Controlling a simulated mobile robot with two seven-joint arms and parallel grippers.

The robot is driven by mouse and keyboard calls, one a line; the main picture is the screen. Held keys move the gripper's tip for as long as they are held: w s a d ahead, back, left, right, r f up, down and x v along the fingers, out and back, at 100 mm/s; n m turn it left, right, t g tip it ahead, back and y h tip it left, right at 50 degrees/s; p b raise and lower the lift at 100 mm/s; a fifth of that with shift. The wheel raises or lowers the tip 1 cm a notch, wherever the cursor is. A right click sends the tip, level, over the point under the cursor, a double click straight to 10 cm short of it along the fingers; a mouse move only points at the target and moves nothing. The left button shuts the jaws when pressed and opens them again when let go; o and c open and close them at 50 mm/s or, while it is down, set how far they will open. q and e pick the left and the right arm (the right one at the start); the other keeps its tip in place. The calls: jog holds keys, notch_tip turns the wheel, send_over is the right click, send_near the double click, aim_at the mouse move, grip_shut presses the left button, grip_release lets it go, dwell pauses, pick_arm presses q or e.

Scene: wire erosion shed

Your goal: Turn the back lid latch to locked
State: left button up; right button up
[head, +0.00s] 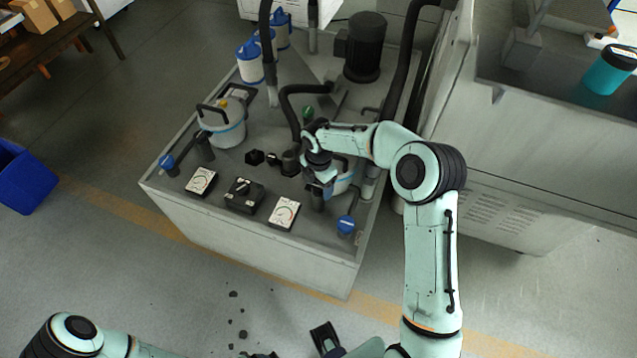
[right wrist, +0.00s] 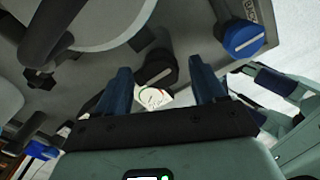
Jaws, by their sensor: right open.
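My right gripper (head: 322,196) reaches down beside the right-hand white pot (head: 343,181) on the grey machine top. In the right wrist view its two blue fingers (right wrist: 163,84) are apart and empty. A round black knob (right wrist: 157,68) with a pale line across it shows beyond and between the fingertips, beside the pot rim; contact is not visible. In the head view it is the short black post (head: 317,202) under the gripper, partly covered. I cannot tell for sure that it is the back lid latch. My left arm shows at the lower left; its gripper is not clearly seen.
A blue-capped valve (head: 346,224) stands close to the right gripper, with a small label beside it. Two gauges (head: 284,212) and a black switch box (head: 244,195) line the front edge. Another handled pot (head: 222,126), black hoses and a motor (head: 366,48) crowd the top.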

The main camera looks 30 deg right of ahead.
jog(key=c, duration=1.1)
jog(key=shift+o, duration=0.2)
jog(key=shift+m, duration=0.4)
jog(key=m, duration=0.3)
jog(key=shift+m, duration=0.4)
jog(key=m, duration=0.4)
jog(key=shift+m, duration=0.3)
jog(key=m, duration=0.8)
jog(key=shift+m, duration=0.5)
